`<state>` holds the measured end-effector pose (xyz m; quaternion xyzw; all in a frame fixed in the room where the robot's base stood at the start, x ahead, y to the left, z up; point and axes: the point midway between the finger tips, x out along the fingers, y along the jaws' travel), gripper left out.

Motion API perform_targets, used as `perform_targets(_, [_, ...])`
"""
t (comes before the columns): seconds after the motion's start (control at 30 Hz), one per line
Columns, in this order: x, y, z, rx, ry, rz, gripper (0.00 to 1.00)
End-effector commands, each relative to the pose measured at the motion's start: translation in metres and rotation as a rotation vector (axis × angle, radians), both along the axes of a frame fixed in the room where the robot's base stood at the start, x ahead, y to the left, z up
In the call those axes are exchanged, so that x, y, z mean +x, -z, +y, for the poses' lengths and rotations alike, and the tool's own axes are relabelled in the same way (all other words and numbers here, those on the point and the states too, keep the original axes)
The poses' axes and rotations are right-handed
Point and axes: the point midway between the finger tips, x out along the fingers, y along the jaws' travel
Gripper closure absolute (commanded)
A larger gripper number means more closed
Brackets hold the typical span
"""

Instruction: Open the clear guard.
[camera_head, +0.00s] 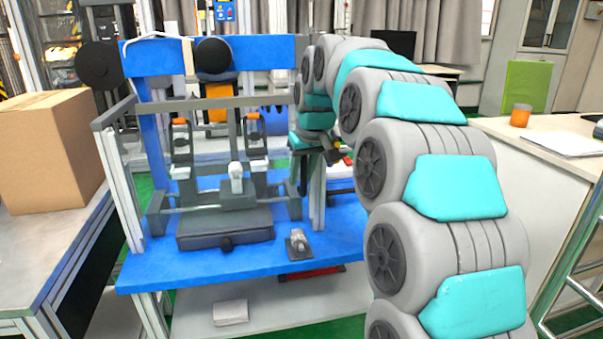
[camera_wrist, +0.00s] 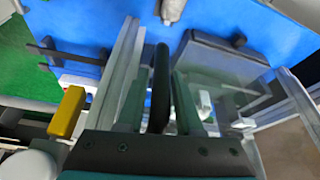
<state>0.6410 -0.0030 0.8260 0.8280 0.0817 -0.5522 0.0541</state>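The clear guard (camera_head: 270,140) is a see-through panel across the front of the drop tower on the blue table, and it appears closed. In the wrist view the clear guard (camera_wrist: 225,72) spreads to the right of a dark upright handle (camera_wrist: 160,85). The handle also shows at the guard's right side in the head view (camera_head: 303,176). My gripper (camera_head: 312,152) is at this handle. In the wrist view, my gripper's two fingers (camera_wrist: 158,105) stand on either side of the handle, seemingly with a gap. Contact is unclear.
A dark block (camera_head: 225,232) with a round knob sits at the tower's front base. A small metal part (camera_head: 298,243) lies on the blue table (camera_head: 180,274). A cardboard box (camera_head: 50,150) stands at left, and a white counter (camera_head: 545,150) at right.

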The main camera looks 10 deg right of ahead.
Motion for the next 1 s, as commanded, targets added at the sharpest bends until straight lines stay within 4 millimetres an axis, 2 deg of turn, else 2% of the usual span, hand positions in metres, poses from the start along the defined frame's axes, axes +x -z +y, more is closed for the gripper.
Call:
perform_targets(0.2, [-0.0002,0.0004,0.0000,0.000,0.000,0.001,0.67])
perform_targets(0.5, [-0.0003,0.0004,0.0001,0.000,0.000,0.002,1.00])
perform_targets(1.0, [-0.0005,0.0006,0.0002,0.001,0.000,0.002,1.00])
